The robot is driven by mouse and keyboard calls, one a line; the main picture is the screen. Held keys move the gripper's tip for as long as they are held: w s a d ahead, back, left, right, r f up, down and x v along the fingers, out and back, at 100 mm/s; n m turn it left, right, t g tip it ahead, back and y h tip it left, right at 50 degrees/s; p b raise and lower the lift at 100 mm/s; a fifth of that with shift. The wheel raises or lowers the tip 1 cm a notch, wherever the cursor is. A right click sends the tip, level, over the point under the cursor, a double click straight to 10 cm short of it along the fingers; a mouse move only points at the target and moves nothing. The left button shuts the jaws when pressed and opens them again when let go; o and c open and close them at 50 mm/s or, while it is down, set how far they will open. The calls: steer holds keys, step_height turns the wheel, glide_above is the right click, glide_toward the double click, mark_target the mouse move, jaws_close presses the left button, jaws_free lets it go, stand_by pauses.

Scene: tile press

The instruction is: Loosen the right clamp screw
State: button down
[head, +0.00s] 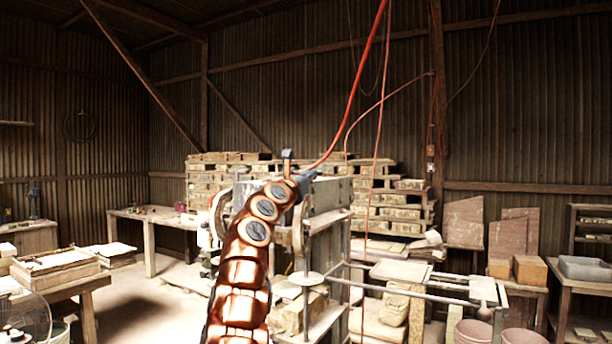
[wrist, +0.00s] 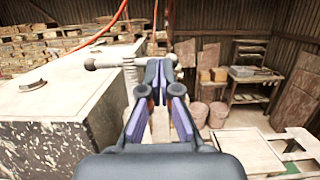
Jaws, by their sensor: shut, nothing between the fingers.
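In the wrist view, a pale clamp screw (wrist: 130,72) with a crossbar handle stands upright at the far end of the press top (wrist: 60,82). The crossbar's rounded left end shows clearly, while its right part runs behind my fingers. My gripper (wrist: 160,66) is shut and empty, its tips overlapping the crossbar in the picture. I cannot tell whether they touch it. In the head view, my gripper (head: 308,177) is small at the top of the press (head: 335,190), past my copper arm. My arm hides part of the press, and I cannot make out the right screw there.
A red hose (head: 360,75) hangs down to the press top. A curved metal piece (wrist: 33,86) lies on the press top. Rails (head: 420,283) stick out to the right of the press. Pinkish buckets (wrist: 217,115) stand beyond. Stacked tiles (head: 400,205) fill the back.

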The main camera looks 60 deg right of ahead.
steer(key=a+b, duration=0.9)
steer(key=a, duration=0.1)
steer(key=shift+s+a, duration=0.2)
steer(key=shift+a, duration=0.15)
stand_by(0.4)
stand_by(0.4)
